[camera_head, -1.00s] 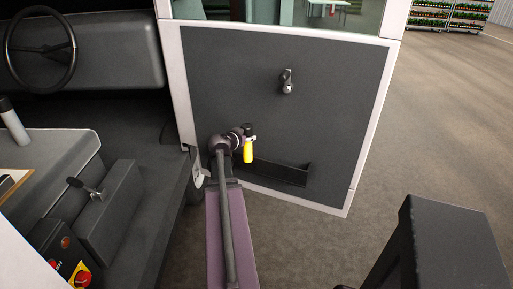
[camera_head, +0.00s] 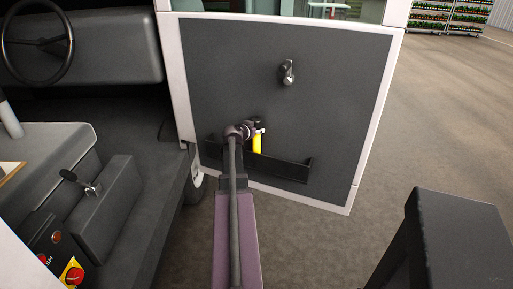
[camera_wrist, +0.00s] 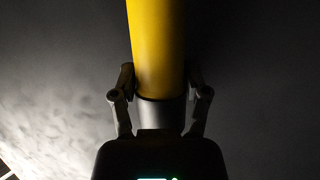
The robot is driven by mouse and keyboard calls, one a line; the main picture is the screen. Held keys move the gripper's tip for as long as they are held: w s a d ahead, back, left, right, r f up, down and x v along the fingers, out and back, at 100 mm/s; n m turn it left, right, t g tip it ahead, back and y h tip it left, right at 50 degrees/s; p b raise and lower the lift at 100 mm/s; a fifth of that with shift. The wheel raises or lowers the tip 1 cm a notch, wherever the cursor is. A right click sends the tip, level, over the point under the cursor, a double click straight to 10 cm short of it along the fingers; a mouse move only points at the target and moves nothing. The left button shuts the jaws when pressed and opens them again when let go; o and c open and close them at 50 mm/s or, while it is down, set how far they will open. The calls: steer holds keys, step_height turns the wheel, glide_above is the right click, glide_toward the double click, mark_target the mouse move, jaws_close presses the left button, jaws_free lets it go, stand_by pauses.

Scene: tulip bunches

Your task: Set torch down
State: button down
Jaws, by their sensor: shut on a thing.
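The torch (camera_head: 257,144) has a yellow body and hangs upright in front of the open vehicle door's dark inner panel. My gripper (camera_head: 257,129) is at its upper end, just above the door pocket (camera_head: 285,169). In the wrist view the yellow torch (camera_wrist: 157,45) runs away from the camera, and my gripper (camera_wrist: 161,108) is shut on its dark end, one finger on each side. The torch's far end is out of the wrist view. I cannot tell whether the torch's lower end is inside the pocket or in front of it.
A door handle (camera_head: 287,73) sticks out above the pocket. The driver's cab with a steering wheel (camera_head: 37,42) and a lever (camera_head: 81,182) is at left. A dark stool-like object (camera_head: 455,225) stands at lower right. Open floor lies right of the door.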

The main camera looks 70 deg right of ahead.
mark_target(254, 142)
steer(key=shift+f+b, duration=0.55)
steer(key=shift+f, duration=0.3)
step_height(254, 142, down, 4)
steer(key=b, duration=0.4)
steer(key=shift+f, duration=0.15)
steer(key=shift+d+f+b, duration=0.2)
steer(key=shift+f+b, duration=0.1)
steer(key=shift+b, duration=0.1)
steer(key=shift+f, duration=0.1)
steer(key=shift+c, duration=0.4)
jaws_free()
steer(key=shift+r, duration=0.2)
steer(key=p+v, duration=0.4)
steer(key=v, duration=0.8)
steer(key=shift+p, duration=0.3)
